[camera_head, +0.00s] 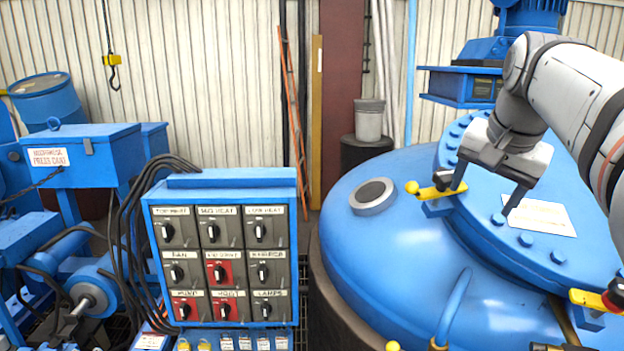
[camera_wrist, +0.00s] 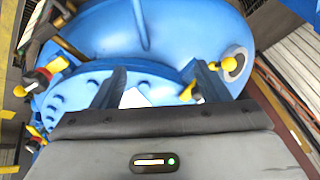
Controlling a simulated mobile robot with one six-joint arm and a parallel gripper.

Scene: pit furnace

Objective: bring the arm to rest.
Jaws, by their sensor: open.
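My gripper (camera_head: 484,195) is at the right in the head view, above the blue domed furnace lid (camera_head: 400,240). Its two fingers are apart with nothing held between them. One finger hangs close to a yellow-and-black handle (camera_head: 436,191) on the lid's bolted ring; I cannot tell whether they touch. In the wrist view, the two dark fingers of my gripper (camera_wrist: 160,88) point toward the lid (camera_wrist: 180,40), with a white plate (camera_wrist: 135,98) showing between them. The yellow knob (camera_wrist: 229,64) of a handle shows beside the right finger.
A control box (camera_head: 222,250) with several labelled switches stands left of the furnace. Blue machinery (camera_head: 85,160) with cables fills the far left. A blue motor unit (camera_head: 475,85) stands behind the lid. A red-and-yellow handle (camera_head: 597,299) is at the lower right. A hook (camera_head: 112,70) hangs at upper left.

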